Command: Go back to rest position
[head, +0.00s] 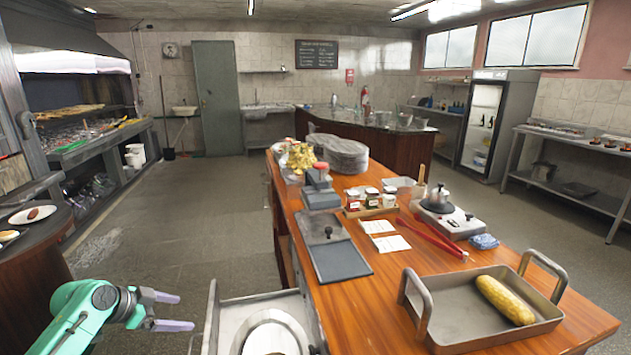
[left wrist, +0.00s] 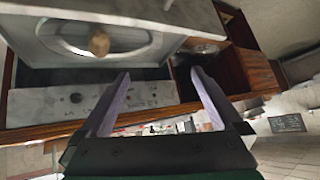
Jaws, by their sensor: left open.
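My left gripper (head: 186,312) is at the lower left of the head view, its two pale purple fingers spread and empty. It is over the floor, left of an open drawer (head: 213,318). In the left wrist view the fingers (left wrist: 160,73) are also apart with nothing held between them. A white plate (head: 285,332) lies in the drawer. The plate also shows in the left wrist view (left wrist: 62,42), with a small brown item (left wrist: 99,42) on it. My right gripper is in neither view.
A wooden counter (head: 395,280) stands right of the drawer. It holds a metal tray (head: 460,322) with a yellow corn-like item (head: 505,299), red tongs (head: 440,238) and jars. A round dark table (head: 30,250) with plates is at left. The floor (head: 170,220) between is clear.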

